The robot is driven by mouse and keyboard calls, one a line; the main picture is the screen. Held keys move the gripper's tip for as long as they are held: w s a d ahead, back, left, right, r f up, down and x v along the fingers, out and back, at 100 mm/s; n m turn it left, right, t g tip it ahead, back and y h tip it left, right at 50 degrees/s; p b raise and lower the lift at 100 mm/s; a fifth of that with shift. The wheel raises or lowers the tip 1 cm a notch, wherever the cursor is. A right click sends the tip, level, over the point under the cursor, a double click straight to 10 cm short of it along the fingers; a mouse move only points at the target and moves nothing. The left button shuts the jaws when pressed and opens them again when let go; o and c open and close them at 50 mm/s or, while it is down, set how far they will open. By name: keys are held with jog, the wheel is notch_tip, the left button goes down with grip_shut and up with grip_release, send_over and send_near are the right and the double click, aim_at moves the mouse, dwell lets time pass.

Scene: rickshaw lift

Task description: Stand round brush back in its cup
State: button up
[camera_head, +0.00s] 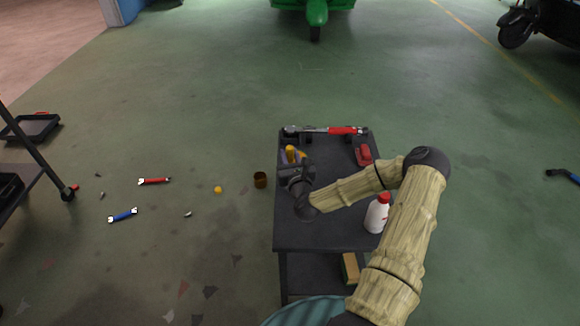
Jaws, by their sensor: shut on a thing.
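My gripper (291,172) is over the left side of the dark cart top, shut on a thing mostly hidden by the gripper. A small brown, open-topped cup (260,180) stands upright just left of the cart, apparently on the floor. It is apart from the gripper. Whether it is the brush's cup cannot be told for sure.
The cart top (330,235) holds a red-handled tool (335,130) at its far edge, a red object (363,154) and a white bottle with red cap (377,215). Wrenches (154,181) and small bits lie on the floor at left. A dark rack (40,160) stands far left.

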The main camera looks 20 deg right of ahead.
jog(key=shift+f+b, duration=0.5)
jog(key=shift+f, duration=1.35)
jog(key=shift+f, duration=0.15)
jog(key=o, duration=1)
